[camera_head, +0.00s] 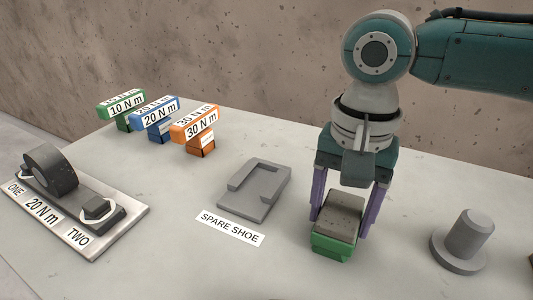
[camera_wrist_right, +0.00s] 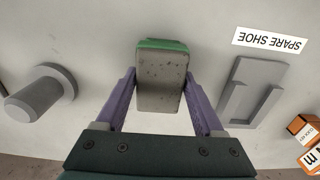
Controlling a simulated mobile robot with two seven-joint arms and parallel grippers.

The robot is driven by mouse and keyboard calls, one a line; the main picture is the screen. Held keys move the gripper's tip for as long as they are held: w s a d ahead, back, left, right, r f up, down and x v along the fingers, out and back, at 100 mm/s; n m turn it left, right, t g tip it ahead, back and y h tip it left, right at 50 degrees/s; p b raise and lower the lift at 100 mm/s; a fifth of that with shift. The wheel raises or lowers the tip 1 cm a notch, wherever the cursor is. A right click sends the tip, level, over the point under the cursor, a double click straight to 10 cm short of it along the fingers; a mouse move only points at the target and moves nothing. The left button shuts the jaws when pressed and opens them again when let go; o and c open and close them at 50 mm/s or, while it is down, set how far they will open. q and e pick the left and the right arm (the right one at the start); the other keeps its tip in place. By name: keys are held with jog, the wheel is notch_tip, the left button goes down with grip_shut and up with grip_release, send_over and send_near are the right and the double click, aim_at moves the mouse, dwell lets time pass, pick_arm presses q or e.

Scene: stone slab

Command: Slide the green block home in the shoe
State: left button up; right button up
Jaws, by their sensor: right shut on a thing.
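The green block (camera_head: 333,246) has a speckled grey upper part; it also shows in the right wrist view (camera_wrist_right: 160,80). My right gripper (camera_head: 342,220) points down and is shut on the block, one purple finger on each side. I cannot tell whether the block touches the slab or hangs just above it. The shoe (camera_head: 262,206) is a flat grey plate with a raised, U-like wall, empty, to the left of the gripper, behind a "SPARE SHOE" label (camera_head: 232,228). In the right wrist view the shoe (camera_wrist_right: 243,105) is right of the block. My left gripper is not in view.
A grey round peg on a disc (camera_head: 465,240) stands to the right. Green (camera_head: 122,105), blue (camera_head: 157,115) and orange (camera_head: 197,128) torque-labelled blocks stand at the back left. A plate marked ONE and TWO (camera_head: 60,225) with dark fittings lies at left. Bare slab separates block and shoe.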

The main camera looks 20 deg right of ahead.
grip_shut()
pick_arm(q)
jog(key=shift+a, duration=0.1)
pick_arm(e)
jog(key=shift+r, duration=0.1)
